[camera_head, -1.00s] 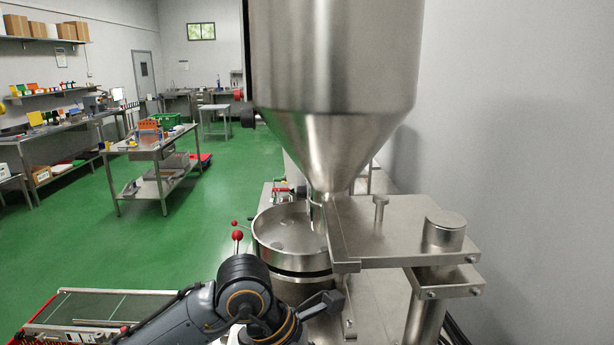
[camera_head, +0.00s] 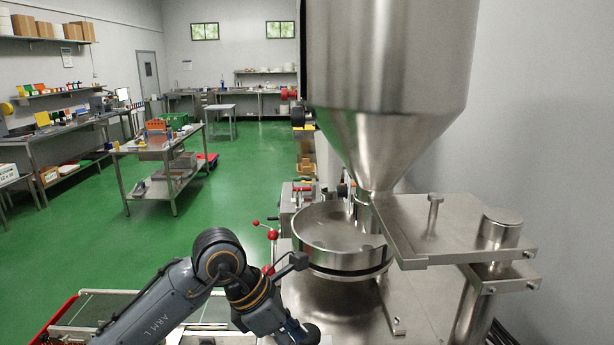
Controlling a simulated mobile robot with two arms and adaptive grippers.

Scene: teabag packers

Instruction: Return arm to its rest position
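My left arm (camera_head: 170,300), marked "ARM L", comes in from the lower left and bends at a dark joint in front of the packing machine. Its wrist (camera_head: 258,300) points down and to the right, towards the bottom edge. The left gripper's fingers are not clearly visible, so I cannot tell whether they are open or shut. My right arm and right gripper are not in view.
A steel machine with a large hopper (camera_head: 385,80), a round bowl (camera_head: 340,240) and a flat plate (camera_head: 450,225) stands close on the right. Red-knobbed levers (camera_head: 272,235) are beside the arm. A conveyor (camera_head: 110,308) lies at lower left. Green floor (camera_head: 130,240) is clear behind.

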